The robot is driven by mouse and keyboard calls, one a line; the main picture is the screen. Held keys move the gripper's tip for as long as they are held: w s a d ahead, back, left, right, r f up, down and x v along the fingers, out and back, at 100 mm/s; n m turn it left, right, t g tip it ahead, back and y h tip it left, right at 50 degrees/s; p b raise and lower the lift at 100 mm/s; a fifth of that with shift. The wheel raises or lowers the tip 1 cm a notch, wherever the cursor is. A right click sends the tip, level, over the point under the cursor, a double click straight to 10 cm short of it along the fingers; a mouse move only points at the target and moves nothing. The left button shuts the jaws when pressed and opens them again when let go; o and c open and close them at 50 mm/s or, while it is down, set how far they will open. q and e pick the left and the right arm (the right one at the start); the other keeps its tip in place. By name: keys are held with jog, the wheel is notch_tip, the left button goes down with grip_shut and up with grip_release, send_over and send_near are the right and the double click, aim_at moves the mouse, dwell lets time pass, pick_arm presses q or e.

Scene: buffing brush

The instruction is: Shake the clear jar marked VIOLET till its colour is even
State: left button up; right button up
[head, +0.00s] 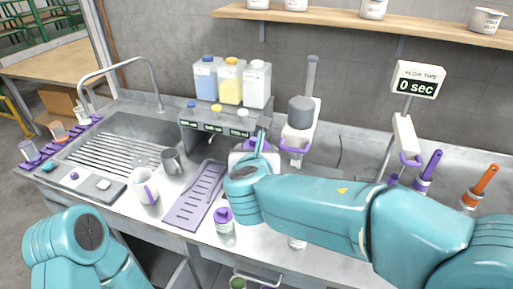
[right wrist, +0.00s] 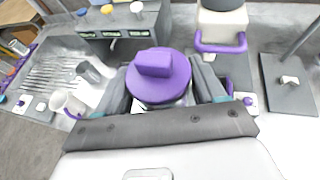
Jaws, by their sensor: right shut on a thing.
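My right gripper (right wrist: 163,92) is shut on a jar with a broad purple lid (right wrist: 160,72) and a raised block on top. Only a little of the jar's body shows below the lid, between the grey fingers, so its marking and colour are hidden. In the head view my right arm covers most of this gripper. A small clear jar with a purple lid (head: 224,220) stands on the counter in front of my right forearm; its label is too small to read. My left arm shows at the lower left, but its gripper is out of view.
A purple slotted tray (head: 195,196), a white mug (head: 144,187) and a metal jug (head: 172,161) are left of my right arm. The sink (head: 109,145) is farther left. A dispenser and a machine (head: 301,123) stand behind. The timer (head: 417,80) reads 0 sec.

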aim_at(256, 138)
jog(key=r, duration=0.2)
jog(key=w+r, duration=0.1)
jog(key=r, duration=0.2)
jog(key=shift+a+r, duration=0.1)
jog(key=shift+r, duration=0.15)
notch_tip(256, 138, down, 6)
jog(key=shift+s+r, duration=0.15)
jog(key=shift+r, duration=0.05)
jog(key=shift+s, duration=0.15)
notch_tip(256, 138, up, 5)
jog(key=shift+r, duration=0.2)
notch_tip(256, 138, down, 6)
jog(key=shift+s+f, duration=0.1)
jog(key=shift+f, duration=0.1)
jog(key=r, duration=0.5)
jog(key=shift+w, duration=0.3)
jog(key=shift+w+r, duration=0.15)
jog(key=shift+r, duration=0.05)
jog(key=f, duration=0.5)
jog(key=shift+s, duration=0.35)
jog(key=shift+w+f, duration=0.1)
jog(key=shift+w, duration=0.15)
jog(key=shift+s, duration=0.1)
